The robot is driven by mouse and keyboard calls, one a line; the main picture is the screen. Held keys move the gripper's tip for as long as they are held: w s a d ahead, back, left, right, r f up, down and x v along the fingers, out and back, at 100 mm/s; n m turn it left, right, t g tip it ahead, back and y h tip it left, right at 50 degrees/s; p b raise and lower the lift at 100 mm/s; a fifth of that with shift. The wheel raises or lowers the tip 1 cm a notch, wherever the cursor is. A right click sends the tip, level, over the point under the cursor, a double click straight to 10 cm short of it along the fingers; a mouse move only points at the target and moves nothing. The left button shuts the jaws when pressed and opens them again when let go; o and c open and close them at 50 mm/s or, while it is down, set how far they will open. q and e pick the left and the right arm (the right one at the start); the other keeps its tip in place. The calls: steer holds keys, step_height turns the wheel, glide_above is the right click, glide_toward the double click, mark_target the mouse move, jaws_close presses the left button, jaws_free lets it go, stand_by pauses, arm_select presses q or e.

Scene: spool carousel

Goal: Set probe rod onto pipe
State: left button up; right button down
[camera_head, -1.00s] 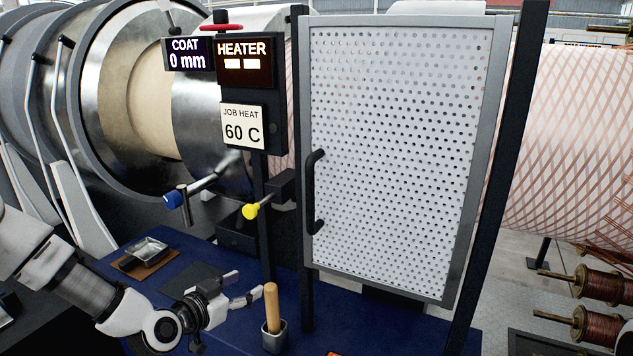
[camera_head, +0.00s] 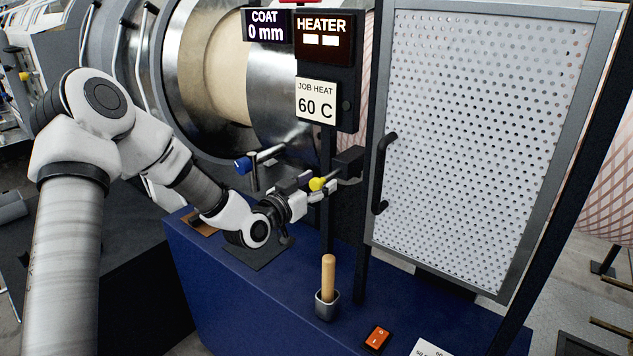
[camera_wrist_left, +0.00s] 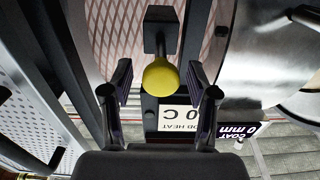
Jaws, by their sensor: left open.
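A yellow round knob (camera_head: 317,184) sits at the end of a short arm from a black block (camera_head: 348,163) on the post. It may be the probe rod's end; I cannot tell. My left gripper (camera_head: 314,192) is beside it. In the left wrist view the yellow knob (camera_wrist_left: 160,76) lies between the two spread fingers of my left gripper (camera_wrist_left: 159,88), with gaps on both sides. A blue-ended metal rod (camera_head: 266,155) is just left, by a small upright. The pipe, pink-white with a lattice wrap (camera_head: 602,185), shows beyond the door's right side. My right gripper is out of view.
A perforated door (camera_head: 480,130) with a black handle stands close right of the knob. A post carries the HEATER display (camera_head: 323,40) and 60 C card (camera_head: 317,101). A wooden handle (camera_head: 328,275) stands in a cup on the blue bench (camera_head: 250,310), near an orange switch (camera_head: 377,338).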

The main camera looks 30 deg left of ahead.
mark_target(339, 169)
arm_select(q)
steer(key=shift+w+f, duration=0.1)
steer(key=shift+c, duration=0.3)
jaws_close()
steer(key=w+b, duration=0.4)
steer(key=w, duration=0.1)
steer(key=shift+w+d+f, duration=0.2)
steer(key=shift+w+r, duration=0.15)
steer(key=shift+r, duration=0.2)
steer(key=shift+o, duration=0.3)
jaws_free()
steer(key=shift+w+f, duration=0.1)
